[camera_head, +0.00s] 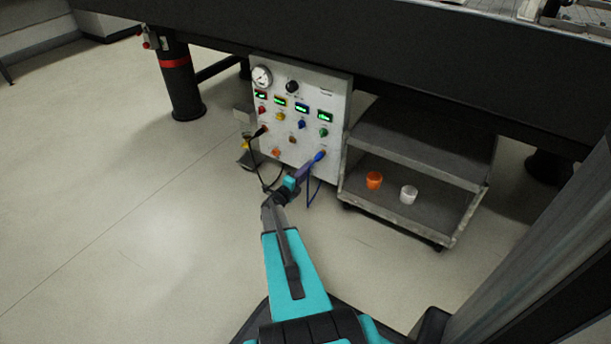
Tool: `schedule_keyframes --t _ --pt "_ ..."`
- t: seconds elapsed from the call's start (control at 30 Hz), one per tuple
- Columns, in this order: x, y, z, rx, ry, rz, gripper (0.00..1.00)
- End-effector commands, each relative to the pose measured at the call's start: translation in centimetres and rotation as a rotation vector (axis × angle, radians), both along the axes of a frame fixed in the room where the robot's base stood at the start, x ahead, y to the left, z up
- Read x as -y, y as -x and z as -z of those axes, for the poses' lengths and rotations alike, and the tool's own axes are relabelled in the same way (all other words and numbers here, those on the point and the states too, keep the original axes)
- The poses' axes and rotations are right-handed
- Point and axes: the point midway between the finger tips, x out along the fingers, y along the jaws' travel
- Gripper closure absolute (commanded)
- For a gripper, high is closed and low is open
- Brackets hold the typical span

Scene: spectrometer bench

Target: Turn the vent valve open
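A white control panel (335,97) stands under the bench. It carries a round gauge (262,76), a black knob (292,87), several small green-lit displays and several small coloured knobs, including a green one (323,132) and an orange one (277,153). I cannot tell which is the vent valve; the labels are too small to read. A blue plug-like piece (319,156) sits at the panel's lower right. My gripper (308,168) is at the panel's lower right, right by this blue piece. Whether its fingers touch or hold it is too small to tell.
A black cable (252,165) and a blue cable (314,192) hang before the panel, close to my arm. A grey cart (392,211) with an orange cup (374,180) and a white cup (408,194) stands at right. A bench leg (181,90) stands left; floor there is clear.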

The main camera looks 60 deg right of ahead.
Motion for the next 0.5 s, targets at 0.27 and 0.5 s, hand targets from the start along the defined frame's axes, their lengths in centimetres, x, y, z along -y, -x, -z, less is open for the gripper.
schedule_keyframes --t 0.27,0.5 --pt "-0.01 0.08 0.13 0.095 0.000 0.001 0.96" --pt "0.01 0.07 0.06 0.108 -0.001 0.002 0.96"
